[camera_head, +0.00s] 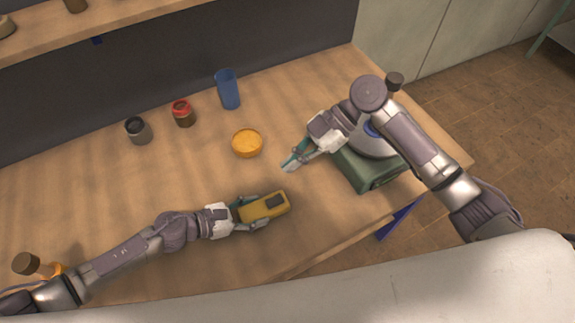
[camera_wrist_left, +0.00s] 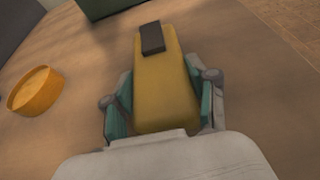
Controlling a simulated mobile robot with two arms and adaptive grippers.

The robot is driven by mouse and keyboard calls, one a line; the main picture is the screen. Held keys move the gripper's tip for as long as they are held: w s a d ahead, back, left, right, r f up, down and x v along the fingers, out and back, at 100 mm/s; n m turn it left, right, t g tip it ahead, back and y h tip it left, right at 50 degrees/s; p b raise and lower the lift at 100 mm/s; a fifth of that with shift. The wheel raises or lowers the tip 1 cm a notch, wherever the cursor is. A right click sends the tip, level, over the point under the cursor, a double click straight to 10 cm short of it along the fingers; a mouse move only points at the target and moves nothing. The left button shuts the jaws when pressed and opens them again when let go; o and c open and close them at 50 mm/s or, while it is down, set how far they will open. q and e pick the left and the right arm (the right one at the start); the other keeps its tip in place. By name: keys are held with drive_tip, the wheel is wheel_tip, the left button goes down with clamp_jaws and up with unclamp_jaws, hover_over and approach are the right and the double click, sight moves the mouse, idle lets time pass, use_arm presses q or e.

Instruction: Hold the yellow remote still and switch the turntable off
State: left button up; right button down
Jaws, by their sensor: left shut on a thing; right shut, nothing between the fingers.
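The yellow remote (camera_head: 258,208) has a dark pad near its far end. My left gripper (camera_head: 263,209) is shut on it, with a finger along each long side. The remote also shows between the fingers in the left wrist view (camera_wrist_left: 163,92). The turntable (camera_head: 368,167) is a green box with a pale round top, at the right of the table. My right arm hides part of its top. My right gripper (camera_head: 290,166) is shut and empty, just left of the turntable and apart from the remote. I cannot see whether the turntable is spinning.
An orange bowl (camera_head: 247,143) stands left of my right gripper. A blue cup (camera_head: 228,89), a red-topped jar (camera_head: 182,113) and a dark grey jar (camera_head: 138,130) stand further back.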

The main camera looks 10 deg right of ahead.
use_arm(q)
drive_tip(key=o, duration=1.4)
drive_tip(key=shift+o, duration=0.2)
